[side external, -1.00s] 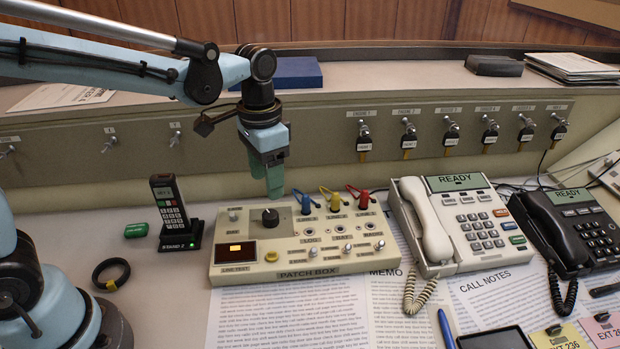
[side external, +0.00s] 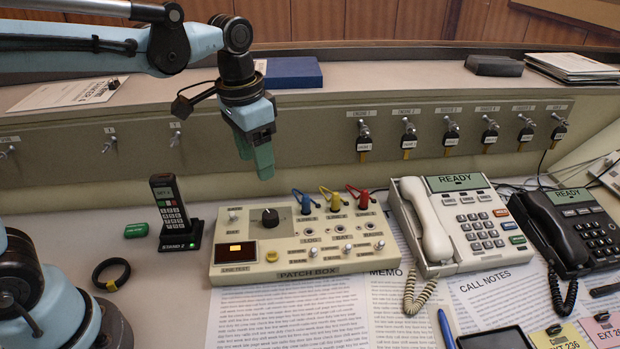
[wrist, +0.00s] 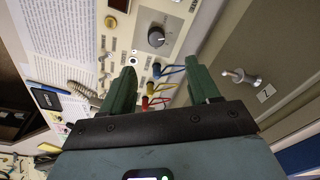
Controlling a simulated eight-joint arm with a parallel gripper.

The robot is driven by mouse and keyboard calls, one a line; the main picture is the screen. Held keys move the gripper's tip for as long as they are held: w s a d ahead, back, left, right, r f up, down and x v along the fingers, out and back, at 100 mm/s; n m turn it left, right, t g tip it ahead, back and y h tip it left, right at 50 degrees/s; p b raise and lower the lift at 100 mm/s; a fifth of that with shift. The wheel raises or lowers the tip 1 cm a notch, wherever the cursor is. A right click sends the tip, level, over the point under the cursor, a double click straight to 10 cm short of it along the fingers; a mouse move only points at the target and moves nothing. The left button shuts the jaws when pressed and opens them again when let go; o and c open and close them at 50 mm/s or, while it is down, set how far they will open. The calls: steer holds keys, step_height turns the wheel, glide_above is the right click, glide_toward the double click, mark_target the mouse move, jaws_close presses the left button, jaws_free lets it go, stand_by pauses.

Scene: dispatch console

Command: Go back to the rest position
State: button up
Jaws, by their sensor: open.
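My gripper (side external: 259,160) hangs in the air above and behind the patch box (side external: 232,269), in front of the back panel. Its green fingers point down and nothing is between them. In the wrist view my gripper (wrist: 163,78) shows its two green fingers spread apart. The patch box (wrist: 131,14) shows beyond them, with its black knob (wrist: 157,38) and the blue, yellow and red plugs. In the side view the blue plug (side external: 306,204), yellow plug (side external: 335,202) and red plug (side external: 364,201) stand upright in the box.
A handset in its stand (side external: 170,205), a green block (side external: 136,230) and a black ring (side external: 111,273) lie left of the box. Two phones (side external: 470,215) stand to the right. Keys (side external: 364,142) hang on the back panel. A blue book (side external: 290,72) lies on the ledge.

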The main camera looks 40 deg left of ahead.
steer(key=s+a+f+n+t, duration=0.2)
steer(key=s+a+n+t, duration=0.1)
steer(key=s+t, duration=0.3)
steer(key=shift+s+a+f, duration=0.35)
steer(key=shift+s+a, duration=0.2)
steer(key=shift+a, duration=0.05)
